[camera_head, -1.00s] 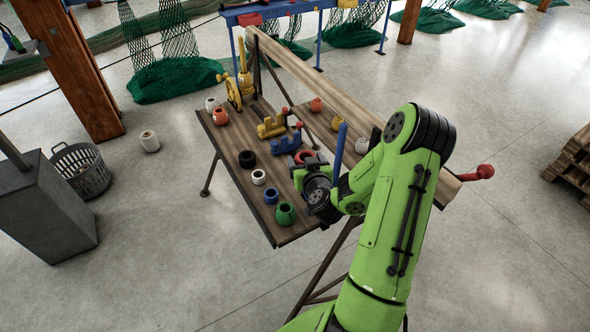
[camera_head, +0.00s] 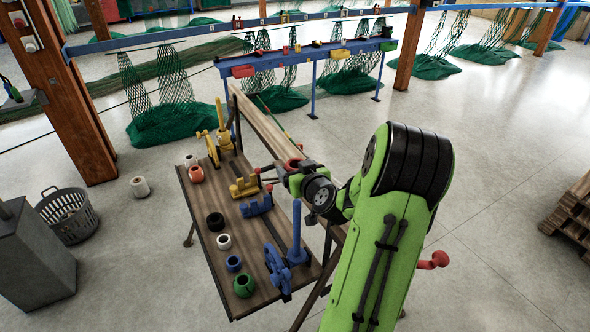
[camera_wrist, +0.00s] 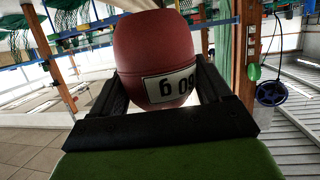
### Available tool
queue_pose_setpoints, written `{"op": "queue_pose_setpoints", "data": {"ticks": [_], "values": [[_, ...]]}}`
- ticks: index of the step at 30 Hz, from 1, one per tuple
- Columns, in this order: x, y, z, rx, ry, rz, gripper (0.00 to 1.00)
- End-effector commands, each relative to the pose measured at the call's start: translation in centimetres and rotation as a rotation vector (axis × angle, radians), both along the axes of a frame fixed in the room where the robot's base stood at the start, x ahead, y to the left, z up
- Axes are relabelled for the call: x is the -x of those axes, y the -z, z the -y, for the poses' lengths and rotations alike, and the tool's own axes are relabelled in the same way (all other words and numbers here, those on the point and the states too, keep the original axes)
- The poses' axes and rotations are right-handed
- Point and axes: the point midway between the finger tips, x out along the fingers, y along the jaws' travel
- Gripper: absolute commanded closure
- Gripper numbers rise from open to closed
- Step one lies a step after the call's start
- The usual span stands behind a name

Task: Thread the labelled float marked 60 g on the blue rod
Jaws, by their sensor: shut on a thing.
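My gripper (camera_wrist: 160,100) is shut on a red float (camera_wrist: 155,50). In the wrist view the float's white label (camera_wrist: 171,85) appears upside down and reads 60 g. In the head view the float (camera_head: 293,163) is held high, above the back right part of the bench. The blue rod (camera_head: 297,230) stands upright on a blue base at the right side of the bench. The gripper and float are apart from the rod, beyond and above its tip in the picture.
The wooden bench (camera_head: 222,262) carries black, white, blue and green floats on its left side. Yellow and blue holders (camera_head: 257,205) stand mid-bench, and a blue wheeled fitting (camera_head: 277,270) stands beside the rod. A long beam (camera_head: 262,125) runs along the bench's right edge.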

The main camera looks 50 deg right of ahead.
Motion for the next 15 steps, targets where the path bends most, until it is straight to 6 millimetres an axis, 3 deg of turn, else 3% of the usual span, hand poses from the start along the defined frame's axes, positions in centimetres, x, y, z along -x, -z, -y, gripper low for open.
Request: {"op": "queue_pose_setpoints", "data": {"ticks": [15], "values": [[0.0, 4.5, 0.0, -0.002, 0.003, 0.001, 0.57]]}}
